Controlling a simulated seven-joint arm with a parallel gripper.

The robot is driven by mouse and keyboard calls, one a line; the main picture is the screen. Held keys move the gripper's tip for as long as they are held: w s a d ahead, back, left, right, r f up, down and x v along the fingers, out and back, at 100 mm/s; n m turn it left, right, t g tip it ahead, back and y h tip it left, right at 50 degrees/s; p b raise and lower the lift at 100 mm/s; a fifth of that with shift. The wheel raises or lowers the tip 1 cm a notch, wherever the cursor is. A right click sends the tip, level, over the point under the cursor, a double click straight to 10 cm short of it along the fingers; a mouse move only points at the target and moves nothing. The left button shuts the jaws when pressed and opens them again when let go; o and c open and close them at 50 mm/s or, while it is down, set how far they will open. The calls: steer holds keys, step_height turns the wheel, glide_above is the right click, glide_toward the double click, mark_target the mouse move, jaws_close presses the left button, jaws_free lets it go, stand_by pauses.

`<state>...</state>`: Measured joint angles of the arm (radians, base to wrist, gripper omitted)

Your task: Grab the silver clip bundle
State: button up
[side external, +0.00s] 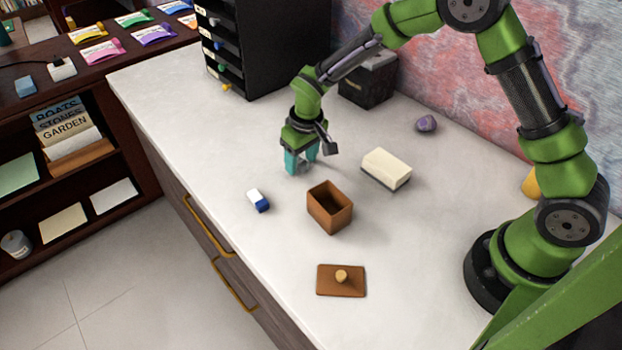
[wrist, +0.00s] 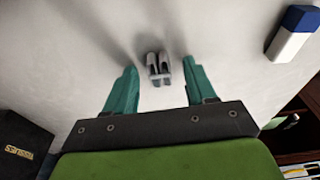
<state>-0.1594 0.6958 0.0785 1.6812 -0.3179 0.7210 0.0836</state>
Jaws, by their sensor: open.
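The silver clip bundle (wrist: 158,68) lies on the white desktop, seen in the wrist view just beyond and between my two teal fingertips. My gripper (wrist: 152,88) is open, with a finger to each side and a gap between each finger and the bundle. In the side external view my gripper (side external: 301,166) points down close to the desktop, left of the centre. There the clip bundle (side external: 305,165) is mostly hidden by the fingers, with only a small grey part showing between them.
A blue-and-white eraser (side external: 258,200), an open brown box (side external: 330,208) and its knobbed lid (side external: 341,280) are nearest. A cream block (side external: 386,169) and a purple stone (side external: 427,123) lie to the right. A black drawer unit (side external: 270,45) and black box (side external: 368,80) stand behind.

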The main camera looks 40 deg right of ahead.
jaws_close()
steer(key=shift+r, duration=0.1)
